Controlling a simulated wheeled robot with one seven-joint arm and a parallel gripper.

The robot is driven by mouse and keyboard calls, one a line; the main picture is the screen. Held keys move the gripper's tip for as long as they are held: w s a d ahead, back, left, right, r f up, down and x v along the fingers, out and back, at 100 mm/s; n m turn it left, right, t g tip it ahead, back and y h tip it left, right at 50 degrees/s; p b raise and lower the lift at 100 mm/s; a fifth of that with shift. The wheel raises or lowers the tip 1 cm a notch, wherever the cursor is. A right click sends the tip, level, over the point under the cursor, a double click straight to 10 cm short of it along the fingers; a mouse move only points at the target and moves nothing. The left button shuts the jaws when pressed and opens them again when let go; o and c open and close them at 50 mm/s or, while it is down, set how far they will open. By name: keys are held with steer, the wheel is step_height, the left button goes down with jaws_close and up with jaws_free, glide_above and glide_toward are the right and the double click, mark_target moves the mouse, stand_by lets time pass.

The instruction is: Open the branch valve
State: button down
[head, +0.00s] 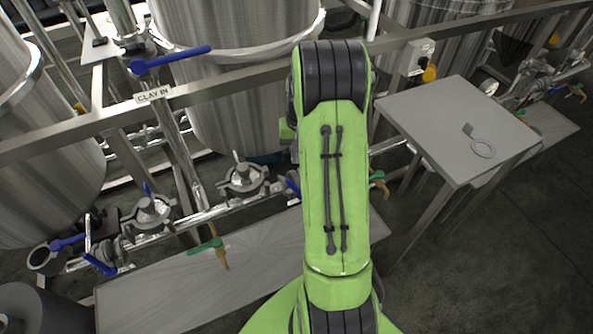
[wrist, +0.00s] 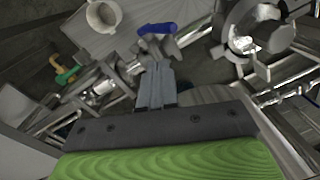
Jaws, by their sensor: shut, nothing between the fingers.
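In the wrist view my gripper (wrist: 157,66) has its fingers together, with nothing between them. Just beyond the fingertips is a metal valve body with a short blue handle (wrist: 157,28). I cannot tell whether the fingertips touch it. In the head view my green arm hides the gripper, and a blue handle (head: 293,186) shows partly at the arm's left edge. A long blue lever (head: 171,59) sits on the upright pipe by the "CLAY IN" sign (head: 154,95). More blue handles (head: 99,264) are at the lower left. I cannot tell which is the branch valve.
Steel tanks (head: 222,100) stand behind a metal rail (head: 225,82). A low pipe line carries clamped fittings (head: 243,179) and a green-handled tap (head: 207,245) above a low platform (head: 150,300). A grey table (head: 450,120) with a ring-ended tool (head: 481,147) stands at right.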

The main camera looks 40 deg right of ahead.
steer(key=s+d+r+n+t+y, duration=0.2)
steer(key=s+d+n+t+y, duration=0.1)
steer(key=s+d+n, duration=0.35)
steer(key=b, duration=0.2)
glide_toward(295, 188)
steer(key=w+d+f, duration=0.2)
steer(key=d+f, duration=0.1)
steer(key=f, duration=0.1)
steer(key=a, duration=0.1)
steer(key=a+f+b, duration=0.1)
steer(key=a, duration=0.1)
steer(key=shift+w+a+f+t, duration=0.1)
steer(key=shift+w+f+t, duration=0.2)
steer(key=shift+t, duration=0.1)
steer(key=shift+a+f, duration=0.1)
steer(key=shift+a, duration=0.2)
steer(key=shift+a+b, duration=0.1)
steer(key=shift+b, duration=0.2)
